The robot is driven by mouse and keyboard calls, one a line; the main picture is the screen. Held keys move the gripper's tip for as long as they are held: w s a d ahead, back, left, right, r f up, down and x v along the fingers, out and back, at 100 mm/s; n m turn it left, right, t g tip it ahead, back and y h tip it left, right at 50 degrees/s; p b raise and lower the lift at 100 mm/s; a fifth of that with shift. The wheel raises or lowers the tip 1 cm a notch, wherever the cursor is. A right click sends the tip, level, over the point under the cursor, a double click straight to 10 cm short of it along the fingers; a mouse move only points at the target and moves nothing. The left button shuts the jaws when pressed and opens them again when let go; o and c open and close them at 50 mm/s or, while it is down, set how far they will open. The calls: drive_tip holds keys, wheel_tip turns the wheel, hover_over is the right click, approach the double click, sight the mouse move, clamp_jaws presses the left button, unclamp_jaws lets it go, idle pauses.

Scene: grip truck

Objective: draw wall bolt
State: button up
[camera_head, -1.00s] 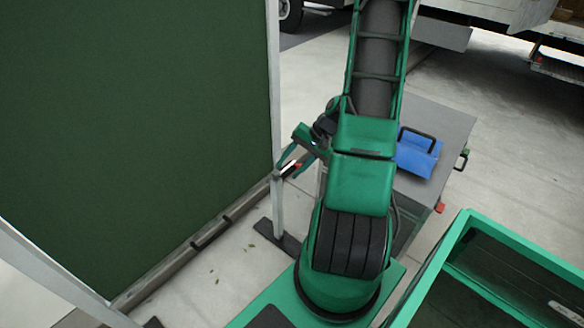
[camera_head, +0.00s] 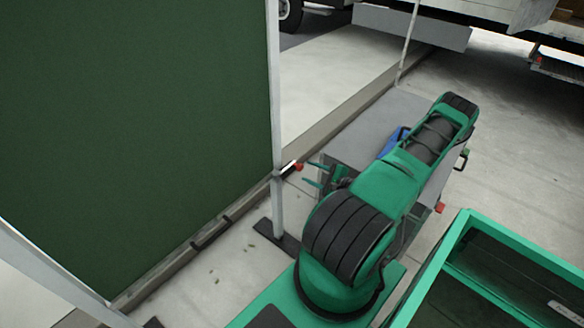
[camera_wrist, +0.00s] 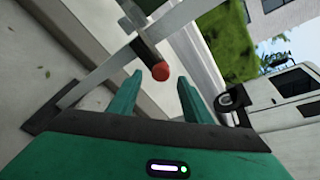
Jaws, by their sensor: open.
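The bolt (camera_head: 289,168) sits on the metal post (camera_head: 278,120) at the edge of the green wall (camera_head: 140,130). It is a short light bar with a red knob (camera_head: 299,166) at its right end. In the wrist view the red knob (camera_wrist: 161,72) shows between and beyond my fingertips, with the dark bolt shaft (camera_wrist: 147,49) behind it. My gripper (camera_head: 313,174) is open and empty, just right of the knob and apart from it. The wrist view shows both fingers of my gripper (camera_wrist: 158,85) spread to either side of the knob.
A grey case or bench (camera_head: 350,140) stands behind my arm, with a blue item (camera_head: 392,142) on it, partly hidden. A green open bin (camera_head: 520,262) is at the lower right. A truck (camera_head: 480,18) stands at the back. The post has a dark foot (camera_head: 277,237) on the floor.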

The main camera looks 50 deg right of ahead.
sight(294, 165)
drive_tip(key=shift+d+f, duration=0.15)
drive_tip(key=shift+w, duration=0.25)
drive_tip(key=x, duration=1)
drive_tip(key=shift+d, duration=0.15)
